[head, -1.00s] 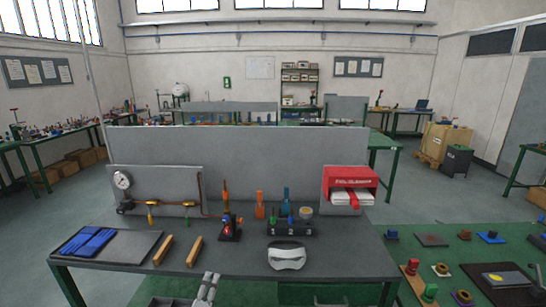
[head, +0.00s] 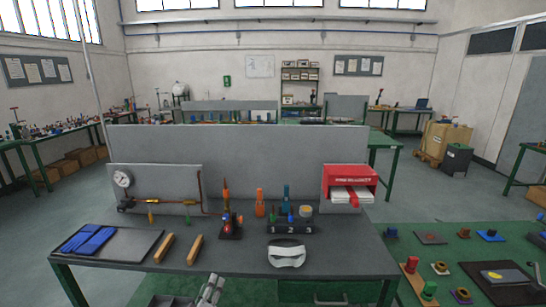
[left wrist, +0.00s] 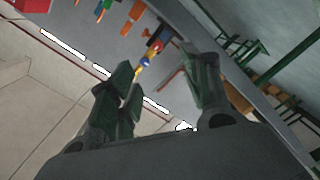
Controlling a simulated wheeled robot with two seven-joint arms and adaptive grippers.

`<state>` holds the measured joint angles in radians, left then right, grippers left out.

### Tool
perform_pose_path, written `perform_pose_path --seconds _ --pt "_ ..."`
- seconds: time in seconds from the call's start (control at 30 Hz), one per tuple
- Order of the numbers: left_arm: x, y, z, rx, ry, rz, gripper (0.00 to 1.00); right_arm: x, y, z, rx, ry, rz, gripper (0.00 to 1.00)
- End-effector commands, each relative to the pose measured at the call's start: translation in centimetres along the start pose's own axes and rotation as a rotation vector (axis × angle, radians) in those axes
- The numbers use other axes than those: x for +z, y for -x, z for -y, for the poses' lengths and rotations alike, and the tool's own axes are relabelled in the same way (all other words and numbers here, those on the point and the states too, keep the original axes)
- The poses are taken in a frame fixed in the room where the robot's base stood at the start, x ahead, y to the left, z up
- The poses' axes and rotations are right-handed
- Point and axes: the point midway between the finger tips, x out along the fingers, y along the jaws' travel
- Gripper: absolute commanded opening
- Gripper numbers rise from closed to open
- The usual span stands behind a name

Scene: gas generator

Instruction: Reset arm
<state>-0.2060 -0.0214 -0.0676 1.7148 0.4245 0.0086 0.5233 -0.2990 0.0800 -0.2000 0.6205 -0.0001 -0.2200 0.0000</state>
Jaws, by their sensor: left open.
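My left gripper (head: 211,288) shows at the bottom of the head view, in front of the workbench's near edge. In the left wrist view my left gripper (left wrist: 166,75) has its two dark fingers spread apart with nothing between them. The view past the fingers is tilted, with the bench and its tools beyond. My right gripper is not in the head view.
The dark workbench (head: 320,261) carries blue gloves (head: 88,241), two wooden blocks (head: 195,250), a red-and-black device (head: 230,228), a white visor-like item (head: 287,254) and a numbered holder (head: 290,228). A gauge with pipework (head: 123,180) and a red dispenser (head: 350,182) stand at the back.

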Motion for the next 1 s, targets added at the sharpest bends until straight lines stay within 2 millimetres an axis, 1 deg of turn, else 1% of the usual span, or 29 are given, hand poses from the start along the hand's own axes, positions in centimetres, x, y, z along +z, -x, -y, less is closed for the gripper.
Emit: perform_pose_path --seconds 0.13,0.27,0.37,0.47,0.6,0.77,0.8,0.87,0.9,0.97,1.0 --pt "1.9 0.2 2.2 -0.042 -0.114 0.047 0.48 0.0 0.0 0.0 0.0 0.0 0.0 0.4" --pt "4.5 0.8 5.4 -0.094 -0.23 0.114 0.48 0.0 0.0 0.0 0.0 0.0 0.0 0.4" --pt "7.0 1.5 8.2 -0.135 -0.316 0.177 0.48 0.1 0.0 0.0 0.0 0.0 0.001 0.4" --pt "9.8 2.7 11.5 -0.178 -0.403 0.252 0.48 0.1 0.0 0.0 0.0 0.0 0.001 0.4" --pt "13.7 5.0 16.1 -0.234 -0.517 0.365 0.48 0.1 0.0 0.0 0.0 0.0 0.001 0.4" --pt "17.7 8.4 21.4 -0.288 -0.625 0.498 0.48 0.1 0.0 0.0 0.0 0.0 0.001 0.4" --pt "18.6 9.4 22.6 -0.301 -0.649 0.531 0.48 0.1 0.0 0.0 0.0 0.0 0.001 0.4" --pt "20.0 10.9 24.5 -0.319 -0.683 0.582 0.48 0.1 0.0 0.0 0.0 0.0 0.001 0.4" --pt "20.9 12.1 25.7 -0.331 -0.704 0.616 0.48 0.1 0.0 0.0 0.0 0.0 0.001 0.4" --pt "22.1 13.8 27.5 -0.347 -0.735 0.666 0.48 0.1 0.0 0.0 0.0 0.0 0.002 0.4" --pt "22.9 15.0 28.6 -0.358 -0.752 0.699 0.48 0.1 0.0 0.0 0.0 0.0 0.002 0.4"
